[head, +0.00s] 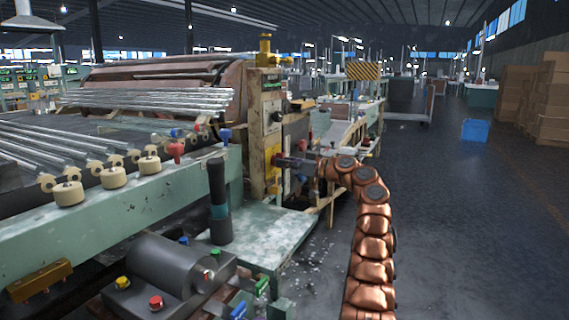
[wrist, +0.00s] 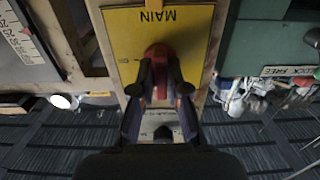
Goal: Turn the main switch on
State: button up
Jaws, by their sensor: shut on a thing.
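The main switch has a yellow plate (wrist: 125,30) with the word MAIN, which appears upside down in the wrist view, and a red handle (wrist: 158,58). My gripper (wrist: 160,82) is shut on the red handle, with one dark finger on each side of it. In the head view, the yellow plate (head: 272,165) is on the front of the machine's upright panel, and my gripper (head: 281,161) reaches it from the right. The handle itself is hidden by my gripper in the head view. A label beside the handle is too small to read fully.
A green machine with glass tubes (head: 165,98) fills the left. A gauge (wrist: 28,40) sits beside the switch plate. A grey cylinder (head: 165,272) with coloured knobs is at the lower left. A blue bin (head: 475,130) stands on the floor at right, where there is open room.

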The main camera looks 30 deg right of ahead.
grip_shut()
jog(key=shift+m, duration=0.3)
jog(key=shift+m+p, duration=7.15)
jog(key=shift+m, duration=1.45)
